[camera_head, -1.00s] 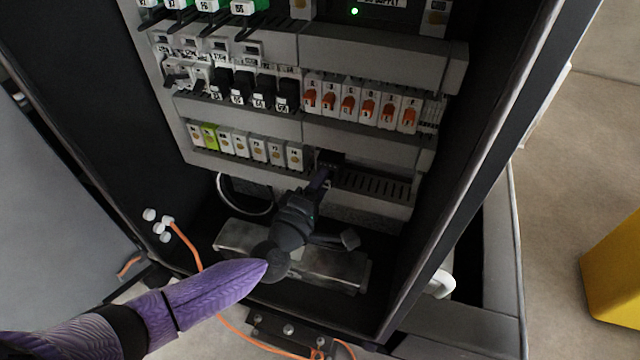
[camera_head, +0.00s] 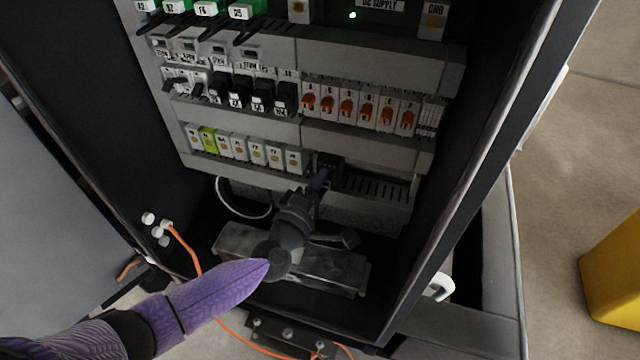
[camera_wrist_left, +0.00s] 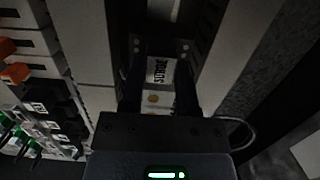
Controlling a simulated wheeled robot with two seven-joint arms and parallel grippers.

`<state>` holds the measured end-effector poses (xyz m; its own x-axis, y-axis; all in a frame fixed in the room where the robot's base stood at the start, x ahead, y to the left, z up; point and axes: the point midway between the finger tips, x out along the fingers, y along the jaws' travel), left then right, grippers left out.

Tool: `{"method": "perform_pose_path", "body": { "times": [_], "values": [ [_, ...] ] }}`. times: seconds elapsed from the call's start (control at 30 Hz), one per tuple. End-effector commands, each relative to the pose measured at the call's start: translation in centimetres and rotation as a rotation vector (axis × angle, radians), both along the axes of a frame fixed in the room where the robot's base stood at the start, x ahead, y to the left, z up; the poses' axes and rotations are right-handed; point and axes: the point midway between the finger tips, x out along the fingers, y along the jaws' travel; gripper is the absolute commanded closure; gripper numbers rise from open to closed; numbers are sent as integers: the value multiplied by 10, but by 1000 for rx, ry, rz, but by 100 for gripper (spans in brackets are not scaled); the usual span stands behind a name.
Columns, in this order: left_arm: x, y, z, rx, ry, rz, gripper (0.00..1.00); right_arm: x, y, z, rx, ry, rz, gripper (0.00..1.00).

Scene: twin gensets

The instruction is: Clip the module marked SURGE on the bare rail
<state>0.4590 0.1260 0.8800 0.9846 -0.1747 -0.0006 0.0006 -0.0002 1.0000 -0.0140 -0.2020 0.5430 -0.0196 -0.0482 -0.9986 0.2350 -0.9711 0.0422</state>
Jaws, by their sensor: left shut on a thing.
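My left gripper (camera_head: 321,180) reaches up into the cabinet and is shut on the SURGE module (camera_head: 329,160). In the head view the module shows only as a small dark block, mostly behind the fingers. The left wrist view shows its pale face with the SURGE label (camera_wrist_left: 158,72) between the two dark fingers (camera_wrist_left: 160,95). The bare rail (camera_head: 378,187) is the slotted strip right of the lowest module row. The module is at the rail's left end, and I cannot tell whether it is seated on it. My right gripper is not in view.
A row of pale modules (camera_head: 240,148), one of them green, ends just left of the held module. A grey duct (camera_head: 370,147) runs above the rail. Orange-switched breakers (camera_head: 348,105) sit higher up. The cabinet's side wall (camera_head: 470,150) stands to the right.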

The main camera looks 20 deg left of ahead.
Motion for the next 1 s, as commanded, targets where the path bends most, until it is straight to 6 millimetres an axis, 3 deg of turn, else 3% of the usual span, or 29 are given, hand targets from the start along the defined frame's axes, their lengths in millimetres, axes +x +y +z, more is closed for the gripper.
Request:
{"method": "perform_pose_path", "body": {
  "times": [0.6, 0.63, 0.7, 0.8, 1.0],
  "values": [
    [3, -1, 0, 0, -2, -1, 100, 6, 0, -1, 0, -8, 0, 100],
    [3, -1, 0, 0, -1, -1, 53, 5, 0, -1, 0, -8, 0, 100],
    [3, -1, 0, 0, -1, -1, 39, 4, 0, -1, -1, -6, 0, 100],
    [2, 0, 0, 0, -1, -1, 19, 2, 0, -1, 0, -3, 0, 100],
    [2, 0, 0, 0, 0, -1, 19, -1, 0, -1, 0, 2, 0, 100]
  ]
}}
